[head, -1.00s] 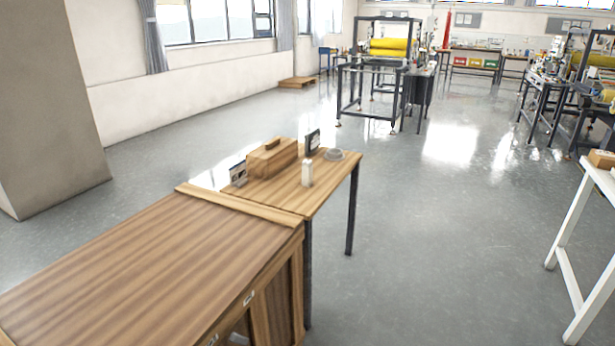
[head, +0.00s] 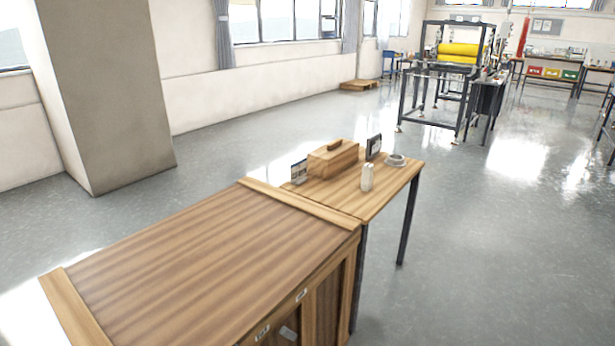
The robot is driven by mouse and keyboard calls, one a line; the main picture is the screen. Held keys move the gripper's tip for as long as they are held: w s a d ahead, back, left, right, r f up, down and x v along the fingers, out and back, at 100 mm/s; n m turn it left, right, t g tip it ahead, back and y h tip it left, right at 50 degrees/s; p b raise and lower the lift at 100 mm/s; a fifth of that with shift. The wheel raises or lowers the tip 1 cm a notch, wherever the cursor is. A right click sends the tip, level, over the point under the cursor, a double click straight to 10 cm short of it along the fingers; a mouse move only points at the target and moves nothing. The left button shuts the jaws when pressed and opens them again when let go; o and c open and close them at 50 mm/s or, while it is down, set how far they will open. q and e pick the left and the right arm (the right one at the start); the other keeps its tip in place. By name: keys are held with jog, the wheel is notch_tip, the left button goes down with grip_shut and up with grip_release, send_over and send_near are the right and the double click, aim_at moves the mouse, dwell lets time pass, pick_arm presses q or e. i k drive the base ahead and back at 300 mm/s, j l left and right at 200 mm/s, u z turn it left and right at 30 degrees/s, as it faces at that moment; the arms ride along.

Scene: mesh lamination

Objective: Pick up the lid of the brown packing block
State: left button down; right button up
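The brown packing block (head: 330,163) sits on the small wooden table (head: 385,201), in the middle of the head view. Its lid (head: 338,150) lies on top and has a small dark brown handle (head: 335,145). The lid appears seated on the block. Neither of my grippers shows in the head view.
A white bottle (head: 367,178), a grey ring-shaped object (head: 396,160) and two small dark-framed cards (head: 299,171) (head: 374,146) stand around the block. A large wooden cabinet (head: 200,262) adjoins the table at the front left. A pillar (head: 115,90) stands at left. Open floor (head: 490,260) lies to the right.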

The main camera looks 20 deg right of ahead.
aim_at(368, 170)
jog(key=i+l+u, duration=0.15)
jog(key=l+u, duration=0.3)
jog(key=i+l+u, duration=0.1)
jog(key=l+u, duration=1.2)
